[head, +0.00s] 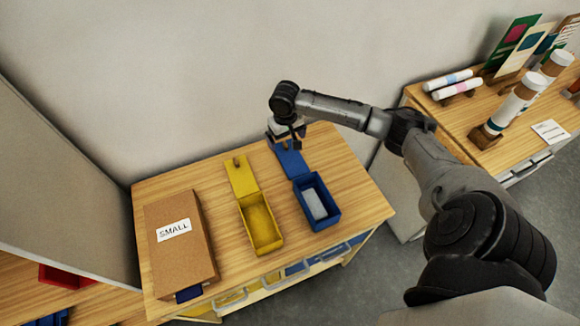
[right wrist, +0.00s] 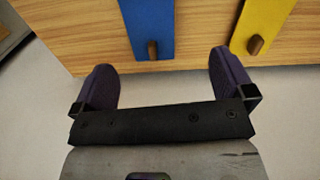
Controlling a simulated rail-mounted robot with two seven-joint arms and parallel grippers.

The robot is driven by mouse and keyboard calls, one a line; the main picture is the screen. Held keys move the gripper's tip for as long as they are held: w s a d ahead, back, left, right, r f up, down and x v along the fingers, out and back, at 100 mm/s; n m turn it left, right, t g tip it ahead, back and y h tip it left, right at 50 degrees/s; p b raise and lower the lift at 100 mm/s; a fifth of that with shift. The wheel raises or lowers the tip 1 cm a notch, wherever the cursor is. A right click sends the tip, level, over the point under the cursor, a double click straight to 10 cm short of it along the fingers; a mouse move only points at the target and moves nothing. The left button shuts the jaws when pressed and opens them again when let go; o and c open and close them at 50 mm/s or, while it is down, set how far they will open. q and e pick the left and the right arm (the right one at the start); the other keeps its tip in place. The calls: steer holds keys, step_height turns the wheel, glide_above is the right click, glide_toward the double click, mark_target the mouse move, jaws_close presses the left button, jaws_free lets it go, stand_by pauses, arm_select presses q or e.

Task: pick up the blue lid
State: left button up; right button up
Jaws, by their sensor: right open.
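The blue lid (head: 291,160) is a flat panel tilted back from the open blue box (head: 318,222) on the wooden table. In the right wrist view the lid (right wrist: 147,22) shows a small wooden knob (right wrist: 152,49) at its near end. My right gripper (head: 290,140) is over the lid's far end in the head view and partly hides it. In the right wrist view its dark fingers (right wrist: 160,66) are spread wide, with nothing between them, and the knob lies just past the gap. My left gripper is out of view.
A yellow box (head: 262,232) with its open yellow lid (head: 242,177) stands beside the blue box. A cardboard box labelled SMALL (head: 178,265) is at the table's left. A wall rises behind the table. Another table (head: 470,108) with rolls stands at the right.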

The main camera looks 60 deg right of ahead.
steer(key=d, duration=0.2)
steer(key=m+b, duration=0.1)
glide_above(290, 156)
steer(key=f, duration=0.6)
steer(key=shift+a+f, duration=0.2)
steer(key=shift+f, duration=0.05)
steer(key=shift+f+b, duration=0.3)
steer(key=shift+f, duration=0.65)
steer(key=shift+d+f+b, duration=0.15)
steer(key=shift+f+b, duration=0.2)
steer(key=shift+f, duration=1.85)
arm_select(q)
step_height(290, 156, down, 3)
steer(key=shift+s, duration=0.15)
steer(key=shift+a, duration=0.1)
arm_select(e)
steer(key=shift+c, duration=1.3)
steer(key=c, duration=0.4)
